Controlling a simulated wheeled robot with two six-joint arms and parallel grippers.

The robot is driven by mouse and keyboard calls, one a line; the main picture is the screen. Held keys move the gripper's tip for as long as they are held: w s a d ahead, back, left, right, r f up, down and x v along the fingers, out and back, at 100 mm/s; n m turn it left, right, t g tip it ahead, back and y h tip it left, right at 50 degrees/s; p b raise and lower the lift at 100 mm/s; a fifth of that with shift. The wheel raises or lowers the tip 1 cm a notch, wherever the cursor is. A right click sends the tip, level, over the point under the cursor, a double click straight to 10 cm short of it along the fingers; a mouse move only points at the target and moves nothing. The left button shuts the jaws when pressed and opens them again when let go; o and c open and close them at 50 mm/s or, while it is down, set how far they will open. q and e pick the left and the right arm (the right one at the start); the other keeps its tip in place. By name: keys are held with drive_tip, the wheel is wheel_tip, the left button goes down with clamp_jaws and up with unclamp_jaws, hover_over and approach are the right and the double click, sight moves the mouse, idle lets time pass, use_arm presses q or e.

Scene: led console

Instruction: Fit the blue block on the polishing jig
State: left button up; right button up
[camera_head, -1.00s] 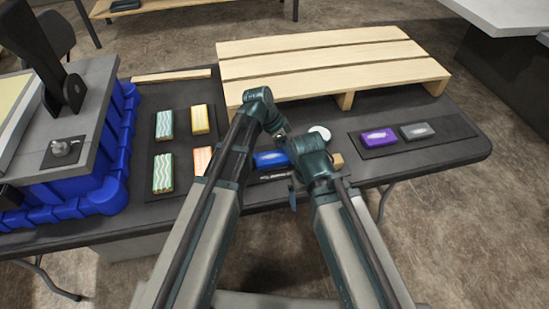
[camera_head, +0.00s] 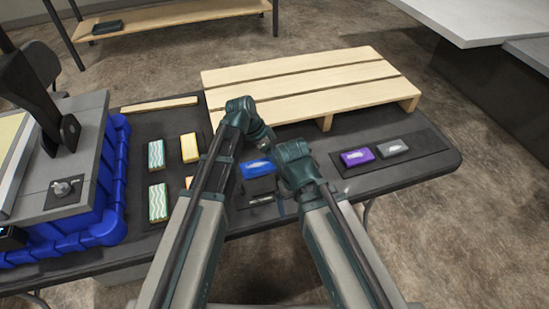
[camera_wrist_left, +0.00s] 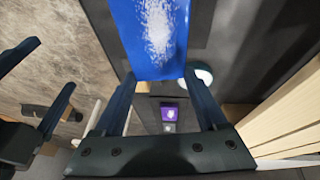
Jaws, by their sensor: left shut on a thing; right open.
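The blue block (camera_head: 257,168) has a pale patch on top. It is held in my left gripper (camera_head: 268,153), above a dark mat (camera_head: 243,201) with a pale label. In the left wrist view the block (camera_wrist_left: 150,35) fills the space between the fingers of my left gripper (camera_wrist_left: 158,80). My right gripper (camera_head: 281,208) is low beside the mat, largely hidden by its own arm. Its open, empty fingers (camera_wrist_left: 35,85) show at the left of the wrist view. I cannot clearly make out the polishing jig.
A purple block (camera_head: 357,157) and a grey block (camera_head: 392,148) lie on a dark mat at right. Striped and yellow blocks (camera_head: 189,148) lie at left. A wooden pallet (camera_head: 300,85) stands behind. A blue-sided machine (camera_head: 75,190) fills the left. The white-and-green disc (camera_wrist_left: 203,75) is near the block.

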use_arm(q)
drive_tip(key=shift+r, duration=0.6)
drive_tip(key=t+b, duration=0.1)
drive_tip(key=b, duration=0.7)
approach(278, 179)
drive_tip(key=shift+y, duration=0.3)
drive_tip(key=x, duration=0.2)
drive_tip(key=d+x, duration=0.1)
drive_tip(key=x, duration=0.2)
drive_tip(key=shift+r, duration=0.25)
use_arm(e)
wheel_tip(278, 179, down, 7)
drive_tip(key=shift+r, duration=0.1)
use_arm(q)
drive_tip(key=shift+f+b, duration=0.95)
drive_tip(key=shift+f, duration=0.15)
use_arm(e)
drive_tip(key=shift+f, duration=1.15)
use_arm(q)
drive_tip(key=o, duration=1.5)
drive_tip(key=shift+c, duration=0.2)
drive_tip(key=shift+r, duration=0.1)
use_arm(e)
drive_tip(key=shift+r, duration=0.15)
